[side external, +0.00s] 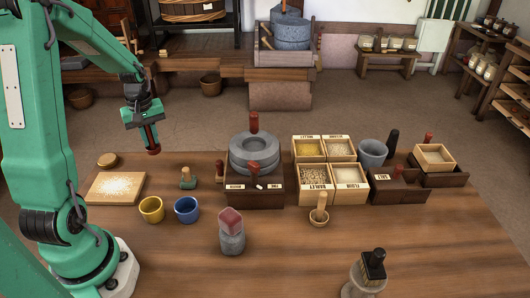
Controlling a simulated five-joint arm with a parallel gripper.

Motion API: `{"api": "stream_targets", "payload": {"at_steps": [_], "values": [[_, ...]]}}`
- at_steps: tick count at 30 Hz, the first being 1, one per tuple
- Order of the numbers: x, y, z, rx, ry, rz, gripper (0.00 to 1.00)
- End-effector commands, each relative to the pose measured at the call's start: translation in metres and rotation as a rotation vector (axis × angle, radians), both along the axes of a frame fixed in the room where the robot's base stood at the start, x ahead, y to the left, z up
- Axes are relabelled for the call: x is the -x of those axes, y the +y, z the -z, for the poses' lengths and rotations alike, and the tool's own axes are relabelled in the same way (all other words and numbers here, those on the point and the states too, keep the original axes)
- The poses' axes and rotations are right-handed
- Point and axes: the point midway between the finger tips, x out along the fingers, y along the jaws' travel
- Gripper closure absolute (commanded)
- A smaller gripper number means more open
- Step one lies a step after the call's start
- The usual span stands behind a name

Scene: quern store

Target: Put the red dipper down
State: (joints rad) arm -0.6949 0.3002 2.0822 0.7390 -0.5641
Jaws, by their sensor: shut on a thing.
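My gripper (143,118) is at the upper left, pointing down, in the air above and behind the table's (285,256) left part. It is shut on a dark red, short cylindrical thing (152,139), which looks like the red dipper. The red dipper hangs below the jaws, slightly tilted, touching nothing below. Its upper end is hidden by the jaws.
Grain boxes (349,192) and a grey mortar (372,154) are farther right. A red-topped stone (232,239) stands in front. The front middle is clear.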

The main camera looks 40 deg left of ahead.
Motion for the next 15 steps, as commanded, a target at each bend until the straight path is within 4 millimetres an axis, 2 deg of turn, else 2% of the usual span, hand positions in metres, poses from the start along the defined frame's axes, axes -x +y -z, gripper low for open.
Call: {"api": "stream_targets", "payload": {"at_steps": [5, 11, 15], "values": [[0.002, 0.011, 0.007, -0.001, 0.000, -0.001, 1.00], [0.002, 0.012, 0.008, -0.001, 0.000, 0.001, 1.00], [0.003, 0.012, 0.017, 0.001, 0.003, 0.000, 1.00]]}}
